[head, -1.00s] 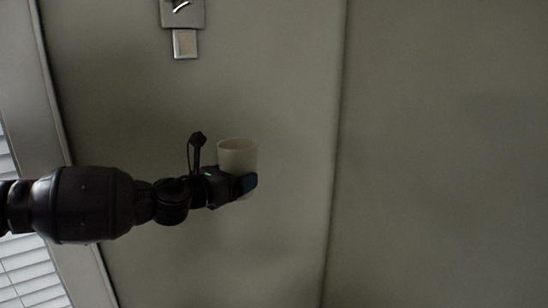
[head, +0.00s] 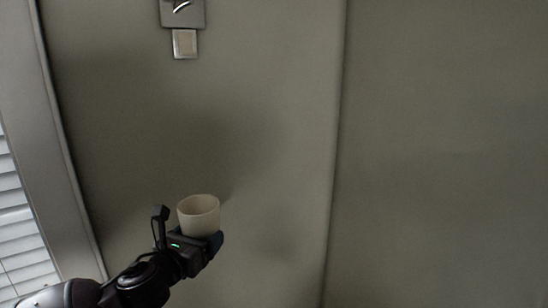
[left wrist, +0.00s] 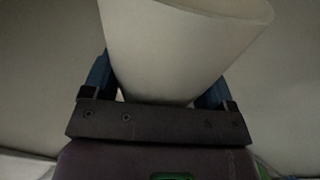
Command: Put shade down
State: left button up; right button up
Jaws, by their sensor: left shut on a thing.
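The shade (head: 199,213) is a pale, cup-like piece with an open round top. It is held about upright, in front of the grey wall in the head view. My left gripper (head: 207,243) is shut on its lower part. In the left wrist view the shade (left wrist: 180,50) fills the space between the two blue fingers of my left gripper (left wrist: 158,84), and its lower end sits close to the palm. No surface shows under the shade in the head view. My right gripper is not in view.
A grey wall (head: 430,150) with a vertical seam fills most of the head view. A small wall plate (head: 185,43) is at the top left. A window with white blinds (head: 20,220) and its grey frame (head: 50,150) are at the left.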

pick_arm(q)
jog(key=s+a+f+n+y+b, duration=0.1)
jog(key=s+a+f+n+y, duration=0.1)
jog(key=s+f, duration=0.3)
jog(key=s+a+f+n+t+y+b, duration=0.1)
jog(key=s+a+f+y, duration=0.1)
jog(key=s+f, duration=0.4)
jog(key=shift+s+a+n+y, duration=0.25)
jog(key=shift+s+n+y, duration=0.15)
jog(key=shift+y, duration=0.4)
jog(key=shift+a+f, duration=0.1)
jog(key=shift+a, duration=0.1)
